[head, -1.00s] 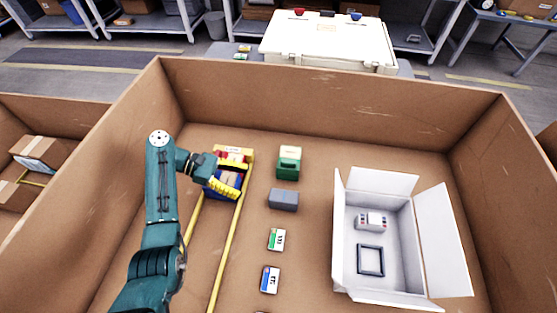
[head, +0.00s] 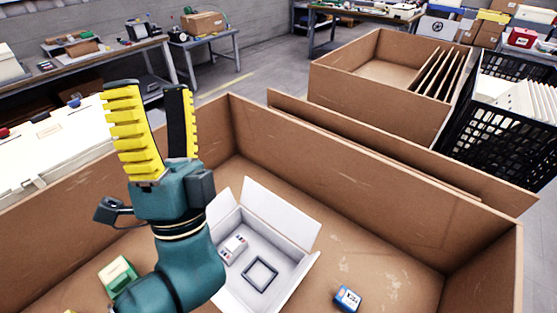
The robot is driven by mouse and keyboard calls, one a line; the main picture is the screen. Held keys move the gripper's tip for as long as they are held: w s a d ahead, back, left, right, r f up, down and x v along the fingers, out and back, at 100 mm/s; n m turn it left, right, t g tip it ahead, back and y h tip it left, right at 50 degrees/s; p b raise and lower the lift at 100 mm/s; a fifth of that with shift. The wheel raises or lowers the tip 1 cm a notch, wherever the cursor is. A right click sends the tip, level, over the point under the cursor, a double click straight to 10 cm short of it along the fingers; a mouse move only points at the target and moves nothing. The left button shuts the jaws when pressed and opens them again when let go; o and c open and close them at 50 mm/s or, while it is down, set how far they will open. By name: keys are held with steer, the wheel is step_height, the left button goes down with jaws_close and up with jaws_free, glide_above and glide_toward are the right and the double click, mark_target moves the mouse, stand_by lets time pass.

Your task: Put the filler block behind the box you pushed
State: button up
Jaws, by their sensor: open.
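My gripper (head: 150,88) is open and empty. Its two yellow-padded fingers point upward, high over the left part of the large cardboard box (head: 395,235). A green box (head: 118,277) stands low at the left, beside my arm. No block that I can surely call the filler block shows; the grey block seen earlier is not in view now. I cannot tell which box was pushed. An open white box (head: 305,265) stands right of my arm, with a light grey device (head: 233,248) and a dark square frame (head: 260,275) in it.
A small blue and white pack (head: 347,298) lies on the cardboard floor at the right, with bare floor around it. High cardboard walls surround this area. Beyond them are a divided carton (head: 390,75), a black crate (head: 500,130) and a white case (head: 50,150).

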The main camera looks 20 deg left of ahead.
steer(key=d+f+n+g+h, duration=0.2)
steer(key=d+n+h, duration=0.5)
steer(key=d, duration=1.2)
steer(key=n+g, duration=0.1)
steer(key=n, duration=0.1)
steer(key=shift+w+d+n+h, duration=0.3)
steer(key=shift+w+h, duration=0.1)
steer(key=shift+o, duration=1)
steer(key=s+d+f+m+g+h, duration=0.1)
steer(key=s+d+f+h, duration=0.1)
steer(key=d+h, duration=0.4)
steer(key=shift+s+d+f+g+h, duration=0.25)
steer(key=shift+d+f, duration=0.2)
steer(key=shift+d, duration=0.8)
steer(key=shift+w, duration=0.1)
steer(key=shift+a, duration=0.1)
